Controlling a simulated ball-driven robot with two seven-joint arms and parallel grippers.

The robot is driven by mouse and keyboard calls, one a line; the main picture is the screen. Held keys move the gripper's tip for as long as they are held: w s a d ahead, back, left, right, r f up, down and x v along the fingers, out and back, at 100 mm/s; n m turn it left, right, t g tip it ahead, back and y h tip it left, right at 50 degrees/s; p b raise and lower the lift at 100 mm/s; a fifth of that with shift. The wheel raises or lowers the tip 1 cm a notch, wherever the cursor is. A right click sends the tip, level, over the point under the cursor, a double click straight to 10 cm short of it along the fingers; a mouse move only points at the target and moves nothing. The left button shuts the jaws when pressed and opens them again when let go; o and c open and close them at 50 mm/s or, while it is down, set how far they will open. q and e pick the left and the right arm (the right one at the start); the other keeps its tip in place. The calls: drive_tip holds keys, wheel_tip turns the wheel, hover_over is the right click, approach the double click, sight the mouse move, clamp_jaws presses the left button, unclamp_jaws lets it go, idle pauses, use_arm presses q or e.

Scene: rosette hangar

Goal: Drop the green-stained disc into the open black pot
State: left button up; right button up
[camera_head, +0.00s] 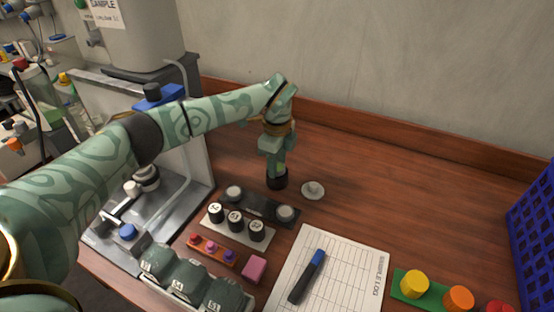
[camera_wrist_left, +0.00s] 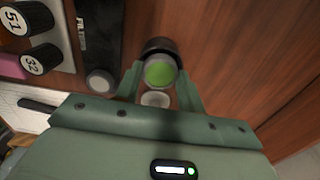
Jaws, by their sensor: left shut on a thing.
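My left gripper (camera_head: 278,150) points down above the black pot (camera_head: 277,181), which stands open on the wooden bench. In the left wrist view the fingers (camera_wrist_left: 160,84) are shut on the green-stained disc (camera_wrist_left: 159,73), which has a pale grey rim. The disc appears over the mouth of the pot (camera_wrist_left: 158,47), whose dark rim shows behind it; the exact height between them cannot be told. A pale round lid with a small knob (camera_head: 313,190) lies on the bench just right of the pot and also shows in the wrist view (camera_wrist_left: 155,99). My right gripper is not in view.
A black filter holder (camera_head: 262,206) and a white rack of numbered black-topped vials (camera_head: 235,222) are near the pot. A log sheet (camera_head: 345,262) with a marker (camera_head: 306,277) lies in front. A blue basket (camera_head: 533,222) stands right. Bench right of the lid is clear.

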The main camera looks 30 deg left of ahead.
use_arm(q)
drive_tip(key=shift+p, duration=0.35)
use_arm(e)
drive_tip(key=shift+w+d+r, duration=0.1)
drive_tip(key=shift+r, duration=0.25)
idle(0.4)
use_arm(q)
drive_tip(key=o, duration=1.3)
drive_tip(key=shift+r, duration=0.1)
drive_tip(key=shift+r+p, duration=3.05)
drive_tip(key=shift+r, duration=0.7)
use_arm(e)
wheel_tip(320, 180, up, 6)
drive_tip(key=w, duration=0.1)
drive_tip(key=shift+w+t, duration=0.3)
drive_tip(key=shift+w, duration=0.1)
use_arm(q)
drive_tip(key=shift+f, duration=0.1)
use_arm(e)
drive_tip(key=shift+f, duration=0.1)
